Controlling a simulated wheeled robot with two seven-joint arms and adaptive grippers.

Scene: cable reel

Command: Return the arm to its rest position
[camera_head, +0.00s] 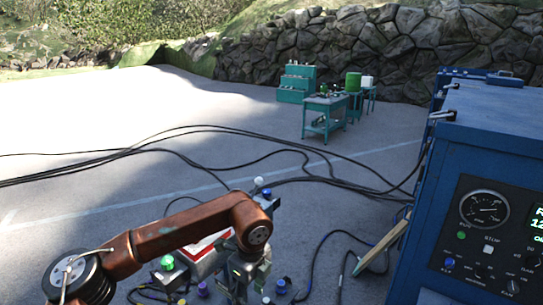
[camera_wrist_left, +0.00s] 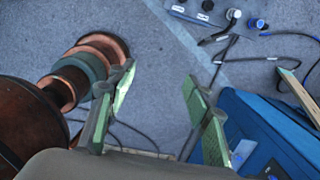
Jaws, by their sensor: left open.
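My left arm (camera_head: 175,233), rust-brown, comes in from the lower left of the head view and bends down at its wrist. My left gripper (camera_wrist_left: 158,98) is open in the left wrist view, with its two green-padded fingers wide apart and nothing between them. Grey pavement and thin dark cables show beyond the fingers. In the head view the gripper hangs low near the bottom edge, above or beside small connector boxes, and its fingertips are hard to make out. My right gripper is in neither view.
A blue cabinet (camera_head: 487,130) with a gauge stands close on the right. Near the gripper are a green-topped box (camera_head: 168,265), a red and white box (camera_head: 208,246) and a wooden plank (camera_head: 385,240). Black cables (camera_head: 290,150) cross the pavement. Teal workbenches (camera_head: 328,112) stand far back.

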